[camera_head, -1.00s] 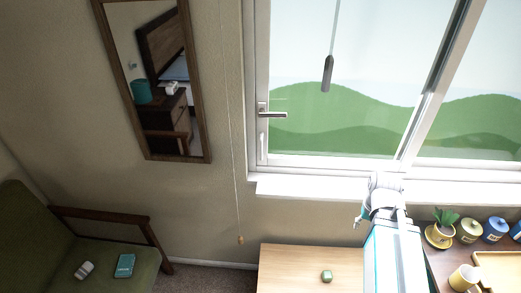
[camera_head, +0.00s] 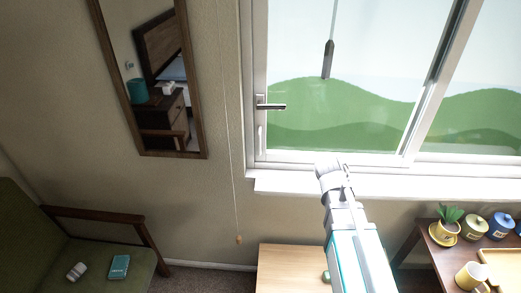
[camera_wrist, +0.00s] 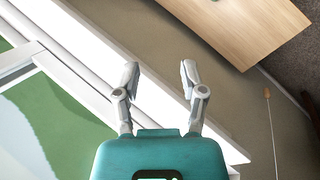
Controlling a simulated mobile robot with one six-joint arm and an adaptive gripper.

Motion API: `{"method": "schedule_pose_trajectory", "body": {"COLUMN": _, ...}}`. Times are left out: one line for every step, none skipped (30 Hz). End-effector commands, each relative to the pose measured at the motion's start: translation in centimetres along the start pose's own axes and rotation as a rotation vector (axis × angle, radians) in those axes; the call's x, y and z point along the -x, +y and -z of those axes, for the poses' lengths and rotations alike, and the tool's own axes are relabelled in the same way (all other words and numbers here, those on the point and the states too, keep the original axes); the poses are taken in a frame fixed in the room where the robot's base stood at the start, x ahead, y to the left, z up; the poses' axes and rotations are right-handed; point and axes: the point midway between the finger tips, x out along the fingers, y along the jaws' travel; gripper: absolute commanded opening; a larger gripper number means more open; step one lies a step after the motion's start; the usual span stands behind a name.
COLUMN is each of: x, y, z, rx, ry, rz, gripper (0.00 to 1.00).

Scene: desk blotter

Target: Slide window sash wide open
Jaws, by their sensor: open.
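The window sash (camera_head: 259,60) is a white frame on the left part of the window, with a dark metal handle (camera_head: 270,106) on its left stile. The sash stands at the left side of the window frame, and green hills show through its glass. In the wrist view, a white window frame corner (camera_wrist: 30,62) shows at the left. My gripper (camera_wrist: 158,72) is open and empty, its two fingers spread over the white sill. In the head view my arm reaches up to the sill, below and right of the handle, and its fingers are hard to make out.
A wooden table (camera_head: 288,270) stands below the sill, with a small green object (camera_head: 326,276) partly behind my arm. A cord (camera_head: 232,150) hangs left of the window; a dark-ended wand (camera_head: 329,60) hangs before the glass.

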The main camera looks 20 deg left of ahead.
Motion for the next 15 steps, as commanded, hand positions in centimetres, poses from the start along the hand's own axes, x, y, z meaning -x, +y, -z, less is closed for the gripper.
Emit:
{"method": "schedule_pose_trajectory", "body": {"x": -0.4, "y": -0.5, "z": 1.9, "rx": 0.080, "ry": 0.001, "rz": -0.052, "gripper": 0.54}}
{"method": "schedule_pose_trajectory", "body": {"x": -0.3, "y": -0.7, "z": 2.7, "rx": 0.127, "ry": 0.000, "rz": -0.084, "gripper": 0.54}}
{"method": "schedule_pose_trajectory", "body": {"x": -0.1, "y": -0.8, "z": 3.8, "rx": 0.188, "ry": -0.004, "rz": -0.126, "gripper": 0.54}}
{"method": "schedule_pose_trajectory", "body": {"x": 0.1, "y": -1.0, "z": 4.6, "rx": 0.235, "ry": -0.007, "rz": -0.158, "gripper": 0.54}}
{"method": "schedule_pose_trajectory", "body": {"x": 0.2, "y": -1.2, "z": 5.4, "rx": 0.281, "ry": -0.011, "rz": -0.190, "gripper": 0.54}}
{"method": "schedule_pose_trajectory", "body": {"x": 0.6, "y": -1.5, "z": 6.5, "rx": 0.343, "ry": -0.016, "rz": -0.234, "gripper": 0.54}}
{"method": "schedule_pose_trajectory", "body": {"x": 0.8, "y": -1.7, "z": 7.3, "rx": 0.389, "ry": -0.021, "rz": -0.266, "gripper": 0.54}}
{"method": "schedule_pose_trajectory", "body": {"x": 1.1, "y": -2.0, "z": 8.2, "rx": 0.435, "ry": -0.027, "rz": -0.298, "gripper": 0.54}}
{"method": "schedule_pose_trajectory", "body": {"x": 1.5, "y": -2.4, "z": 9.3, "rx": 0.496, "ry": -0.036, "rz": -0.341, "gripper": 0.54}}
{"method": "schedule_pose_trajectory", "body": {"x": 1.8, "y": -2.7, "z": 10.1, "rx": 0.541, "ry": -0.043, "rz": -0.374, "gripper": 0.54}}
{"method": "schedule_pose_trajectory", "body": {"x": 2.2, "y": -3.0, "z": 11.0, "rx": 0.586, "ry": -0.050, "rz": -0.408, "gripper": 0.54}}
{"method": "schedule_pose_trajectory", "body": {"x": 2.7, "y": -3.5, "z": 12.1, "rx": 0.645, "ry": -0.061, "rz": -0.452, "gripper": 0.54}}
{"method": "schedule_pose_trajectory", "body": {"x": 3.1, "y": -3.9, "z": 12.9, "rx": 0.689, "ry": -0.071, "rz": -0.485, "gripper": 0.54}}
{"method": "schedule_pose_trajectory", "body": {"x": 3.6, "y": -4.3, "z": 13.8, "rx": 0.732, "ry": -0.082, "rz": -0.519, "gripper": 0.54}}
{"method": "schedule_pose_trajectory", "body": {"x": 4.2, "y": -5.0, "z": 14.9, "rx": 0.790, "ry": -0.096, "rz": -0.564, "gripper": 0.54}}
